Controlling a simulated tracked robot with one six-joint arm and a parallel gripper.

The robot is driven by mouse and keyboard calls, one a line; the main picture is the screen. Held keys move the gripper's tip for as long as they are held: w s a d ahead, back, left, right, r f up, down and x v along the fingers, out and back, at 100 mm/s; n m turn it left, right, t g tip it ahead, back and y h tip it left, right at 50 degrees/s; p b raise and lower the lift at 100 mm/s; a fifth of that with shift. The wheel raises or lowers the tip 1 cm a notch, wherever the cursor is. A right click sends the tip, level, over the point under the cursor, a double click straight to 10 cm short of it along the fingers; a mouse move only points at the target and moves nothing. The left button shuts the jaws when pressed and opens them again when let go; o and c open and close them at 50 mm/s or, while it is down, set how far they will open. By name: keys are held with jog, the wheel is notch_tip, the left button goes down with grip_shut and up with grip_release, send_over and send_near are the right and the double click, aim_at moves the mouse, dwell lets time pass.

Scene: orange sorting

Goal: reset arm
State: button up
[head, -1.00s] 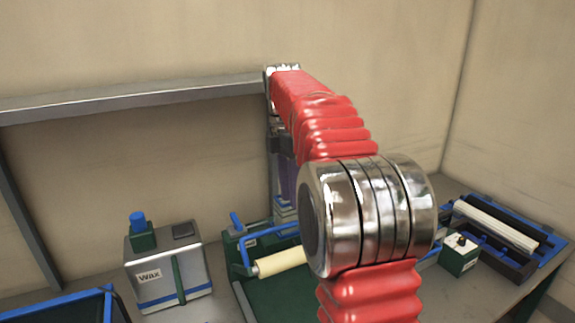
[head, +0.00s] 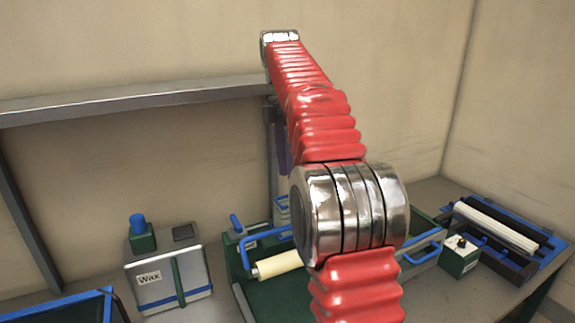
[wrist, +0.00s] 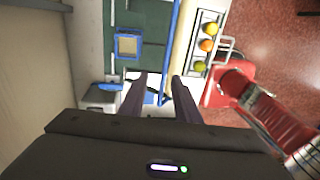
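My red ribbed arm with its silver joint rises through the middle of the head view and reaches toward the back wall. My gripper shows in the wrist view (wrist: 160,88) as two dark fingers set apart with a gap between them. No object shows held between the fingers. In the head view the gripper is mostly hidden behind my arm.
In the head view, a grey box marked Wax (head: 168,283) stands at left, beside a green machine with a cream roller (head: 277,265). A small green-and-white box (head: 460,258) and a blue-edged roller tray (head: 497,228) are at right. A grey rail (head: 130,101) crosses the back wall.

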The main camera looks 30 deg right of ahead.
dwell(0.4)
jog(key=s+a+f+m+t, duration=0.3)
jog(key=s+a+m+t, duration=0.1)
jog(key=s+a+m, duration=0.6)
jog(key=s+a+f+m+t, duration=0.1)
jog(key=s+a+f+m, duration=0.2)
jog(key=s+f, duration=0.3)
jog(key=s+a+f+m+t, duration=0.2)
jog(key=s+a+f+m, duration=0.2)
jog(key=s+f, duration=0.3)
jog(key=shift+s+f+m, duration=0.2)
jog(key=shift+f+m, duration=0.1)
jog(key=shift+f, duration=0.55)
dwell(0.8)
